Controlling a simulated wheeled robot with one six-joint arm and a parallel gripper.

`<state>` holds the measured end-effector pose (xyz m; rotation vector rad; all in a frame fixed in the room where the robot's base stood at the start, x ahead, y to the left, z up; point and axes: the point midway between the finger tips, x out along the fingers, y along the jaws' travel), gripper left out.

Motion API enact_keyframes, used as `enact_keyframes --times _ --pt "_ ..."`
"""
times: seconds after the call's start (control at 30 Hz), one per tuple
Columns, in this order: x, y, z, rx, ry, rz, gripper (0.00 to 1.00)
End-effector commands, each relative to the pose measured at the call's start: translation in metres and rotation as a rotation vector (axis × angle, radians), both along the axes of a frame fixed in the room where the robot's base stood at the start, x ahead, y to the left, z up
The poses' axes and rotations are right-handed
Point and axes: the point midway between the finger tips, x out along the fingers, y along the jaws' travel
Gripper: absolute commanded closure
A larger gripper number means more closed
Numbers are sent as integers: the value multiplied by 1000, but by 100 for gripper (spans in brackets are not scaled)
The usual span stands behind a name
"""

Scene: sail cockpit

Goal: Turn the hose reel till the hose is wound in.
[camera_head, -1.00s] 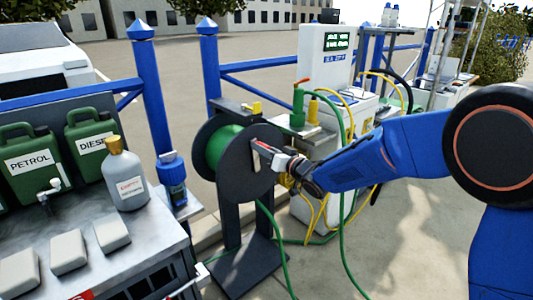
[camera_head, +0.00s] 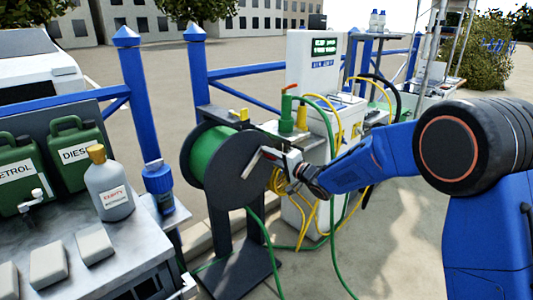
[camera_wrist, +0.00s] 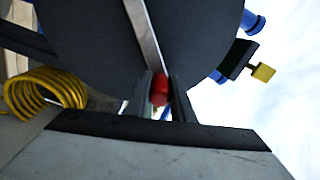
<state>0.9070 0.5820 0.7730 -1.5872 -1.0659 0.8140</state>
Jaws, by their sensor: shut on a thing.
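The hose reel (camera_head: 238,180) is a dark disc on a dark stand, with green hose (camera_head: 207,150) wound on its drum. A pale crank arm (camera_head: 251,166) lies slantwise across the disc's face; it also shows as a metal bar in the wrist view (camera_wrist: 143,35). My gripper (camera_head: 273,156) is at the crank's upper right end. In the wrist view my gripper (camera_wrist: 161,97) is shut around the red crank knob (camera_wrist: 159,88), one dark finger on each side. Green hose (camera_head: 266,240) trails from the reel down to the ground.
A grey bench on the left holds green cans (camera_head: 75,150) and a grey bottle (camera_head: 108,187). A white pump cabinet (camera_head: 312,62) with yellow coiled hose (camera_head: 280,185) stands behind my gripper. Blue posts (camera_head: 138,90) and rails stand behind the reel. Open paving lies at lower right.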

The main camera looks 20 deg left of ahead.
Motion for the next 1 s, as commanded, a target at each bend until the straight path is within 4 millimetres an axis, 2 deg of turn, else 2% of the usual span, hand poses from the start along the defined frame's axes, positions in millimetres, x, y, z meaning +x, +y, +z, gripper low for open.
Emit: enact_keyframes --times 0.73,1.0 --pt "20 -9 -69 260 635 -1 100" --pt "20 -8 -87 257 627 -1 100"
